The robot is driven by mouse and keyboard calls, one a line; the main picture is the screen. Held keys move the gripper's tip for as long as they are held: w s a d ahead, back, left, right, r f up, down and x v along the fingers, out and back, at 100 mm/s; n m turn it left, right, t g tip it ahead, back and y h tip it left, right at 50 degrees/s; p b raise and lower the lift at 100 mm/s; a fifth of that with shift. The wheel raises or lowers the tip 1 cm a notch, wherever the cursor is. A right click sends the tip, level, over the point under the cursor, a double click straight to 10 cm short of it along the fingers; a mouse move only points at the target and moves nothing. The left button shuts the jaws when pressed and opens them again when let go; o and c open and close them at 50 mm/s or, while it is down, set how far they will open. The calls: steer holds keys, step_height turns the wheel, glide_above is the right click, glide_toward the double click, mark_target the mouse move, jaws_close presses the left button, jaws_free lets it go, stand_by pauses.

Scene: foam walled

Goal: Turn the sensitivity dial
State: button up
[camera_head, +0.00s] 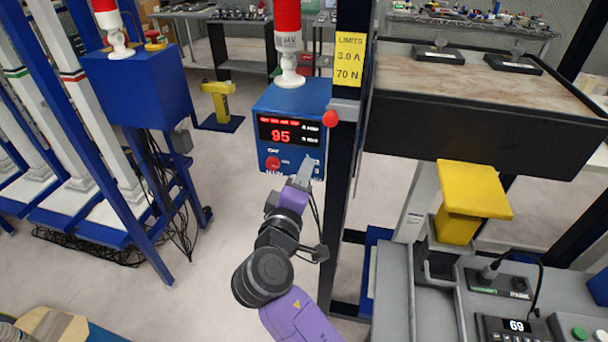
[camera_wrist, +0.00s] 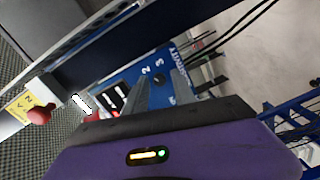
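The blue control box (camera_head: 264,100) is mounted on a dark post, with a red lit display (camera_head: 281,132) reading 95. My gripper (camera_head: 307,168) is in front of the lower right of its face and covers part of it. In the wrist view, the blue panel (camera_wrist: 142,70) carries the numbers 2 and 3 and the word SENSITIVITY. A small dark round spot, seemingly the sensitivity dial (camera_wrist: 159,78), shows between the two grey fingertips of my gripper (camera_wrist: 163,80). The fingers are apart, with blue panel visible between them. Whether either finger touches the dial, I cannot tell.
A red knob (camera_head: 272,163) by OFF and ON labels is left of my gripper. A red button (camera_head: 330,118) sticks out at the box's right edge. A yellow limits sign (camera_head: 350,55) is on the post. A grey console (camera_head: 440,285) stands to the right.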

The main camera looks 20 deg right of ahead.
steer(key=shift+o, duration=0.3)
steer(key=v, duration=0.7)
steer(key=shift+s+a+b, duration=0.25)
steer(key=shift+s+b, duration=0.05)
steer(key=shift+b, duration=0.1)
